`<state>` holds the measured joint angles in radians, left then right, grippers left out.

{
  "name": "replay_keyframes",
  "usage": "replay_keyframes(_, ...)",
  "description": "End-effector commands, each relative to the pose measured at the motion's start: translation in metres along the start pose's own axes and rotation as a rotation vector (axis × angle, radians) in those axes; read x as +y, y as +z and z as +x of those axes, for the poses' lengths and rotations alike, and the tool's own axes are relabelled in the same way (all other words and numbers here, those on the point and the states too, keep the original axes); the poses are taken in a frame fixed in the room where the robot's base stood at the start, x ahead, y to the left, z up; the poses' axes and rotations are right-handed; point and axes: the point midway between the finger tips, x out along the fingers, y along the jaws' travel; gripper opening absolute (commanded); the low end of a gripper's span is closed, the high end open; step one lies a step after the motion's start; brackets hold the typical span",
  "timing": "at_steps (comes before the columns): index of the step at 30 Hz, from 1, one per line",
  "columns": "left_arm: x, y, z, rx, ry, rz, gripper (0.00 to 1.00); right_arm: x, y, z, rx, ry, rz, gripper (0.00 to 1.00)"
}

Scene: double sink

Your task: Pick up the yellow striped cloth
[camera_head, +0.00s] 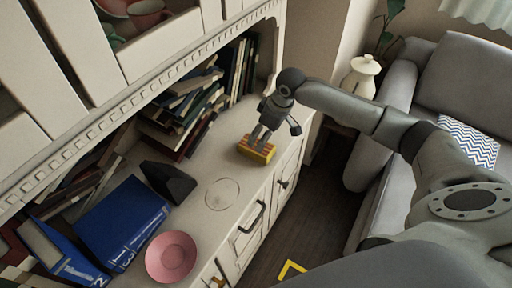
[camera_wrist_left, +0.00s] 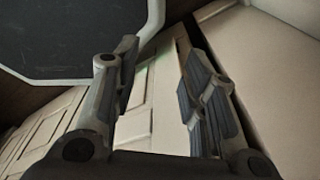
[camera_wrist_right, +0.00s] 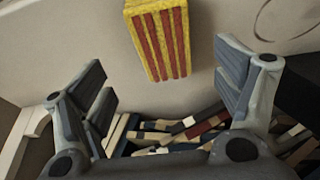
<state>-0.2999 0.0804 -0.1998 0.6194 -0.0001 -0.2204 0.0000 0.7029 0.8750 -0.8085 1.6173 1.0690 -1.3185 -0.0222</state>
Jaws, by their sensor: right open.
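The yellow striped cloth (camera_head: 256,152) is a small folded block with red-orange stripes, lying on the cabinet's countertop. My right gripper (camera_head: 262,136) points down at it, with its fingertips very close above or beside it. In the right wrist view the cloth (camera_wrist_right: 160,40) shows ahead, between the lines of the two spread fingers, with a gap on each side. The right gripper is open and empty. My left gripper (camera_wrist_left: 158,85) shows only in the left wrist view, with its fingers apart and nothing between them.
Stacked and upright books (camera_head: 190,108) fill the shelf behind the cloth. A pink bowl (camera_head: 171,257), blue binders (camera_head: 122,222) and a dark wedge-shaped object (camera_head: 167,181) stand to the left. The countertop around a faint circle (camera_head: 222,194) is clear. A grey sofa (camera_head: 460,85) is at the right.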

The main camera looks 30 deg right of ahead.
Motion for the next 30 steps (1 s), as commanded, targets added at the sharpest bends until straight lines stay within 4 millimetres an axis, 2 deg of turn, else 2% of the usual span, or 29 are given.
replay_keyframes(3, 0.0, 0.0, -0.002, -0.001, 0.0, 0.0, 0.4, 0.0, -0.001, 0.015, 0.001, -0.001, 0.001, 0.86)
replay_keyframes(10, 0.0, 0.0, -0.008, 0.0, 0.0, 0.0, 0.4, -0.003, -0.001, 0.032, 0.0, -0.001, -0.001, 0.86)
replay_keyframes(18, 0.0, -0.001, -0.015, 0.0, 0.0, 0.0, 0.4, -0.005, -0.002, 0.068, 0.0, 0.001, -0.001, 0.86)
replay_keyframes(28, 0.0, -0.001, -0.015, 0.0, 0.0, 0.0, 0.4, -0.005, -0.001, 0.074, 0.001, 0.002, -0.002, 0.86)
replay_keyframes(30, 0.0, -0.001, -0.015, 0.0, 0.0, 0.0, 0.4, -0.005, -0.001, 0.074, 0.001, 0.002, -0.002, 0.78)
